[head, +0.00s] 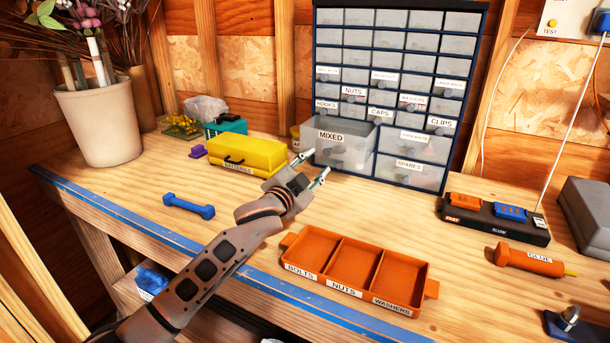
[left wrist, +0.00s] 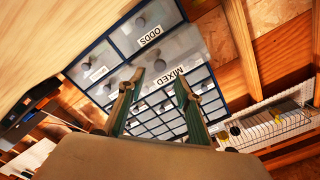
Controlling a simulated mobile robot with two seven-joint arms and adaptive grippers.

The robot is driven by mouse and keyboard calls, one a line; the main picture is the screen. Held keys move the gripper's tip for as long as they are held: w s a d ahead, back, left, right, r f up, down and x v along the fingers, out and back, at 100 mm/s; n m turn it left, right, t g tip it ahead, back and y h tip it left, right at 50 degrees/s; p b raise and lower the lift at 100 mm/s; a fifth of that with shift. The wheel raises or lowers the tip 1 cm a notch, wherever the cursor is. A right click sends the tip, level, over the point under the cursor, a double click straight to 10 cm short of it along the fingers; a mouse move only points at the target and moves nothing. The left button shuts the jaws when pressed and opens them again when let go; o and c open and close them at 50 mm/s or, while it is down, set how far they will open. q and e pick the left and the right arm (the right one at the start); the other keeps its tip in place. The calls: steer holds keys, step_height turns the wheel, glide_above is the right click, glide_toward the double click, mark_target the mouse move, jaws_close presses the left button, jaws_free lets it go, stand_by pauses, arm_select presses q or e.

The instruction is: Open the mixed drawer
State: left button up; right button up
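The drawer cabinet (head: 381,184) stands at the back of the bench, with a dark blue frame and translucent grey drawers. The MIXED drawer (head: 352,157), at the lower left, juts out past the drawers beside it, and its open top shows. My left gripper (head: 311,169) is just in front of its lower left part, fingers apart and empty. In the left wrist view the fingers (left wrist: 158,82) point at the drawer fronts, with the MIXED label (left wrist: 171,76) upside down near the tips. A dark knob (left wrist: 160,66) shows just beyond them. Whether they touch is unclear. My right gripper is out of view.
A yellow case (head: 247,155) sits left of the gripper, a blue dumbbell-shaped piece (head: 188,206) nearer. An orange three-part tray (head: 428,308) lies in front of the cabinet. A charger (head: 493,220) and orange glue tool (head: 529,260) are at right. Bare bench lies between tray and cabinet.

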arm_select(q)
steer(key=v, duration=0.6)
stand_by(0.3)
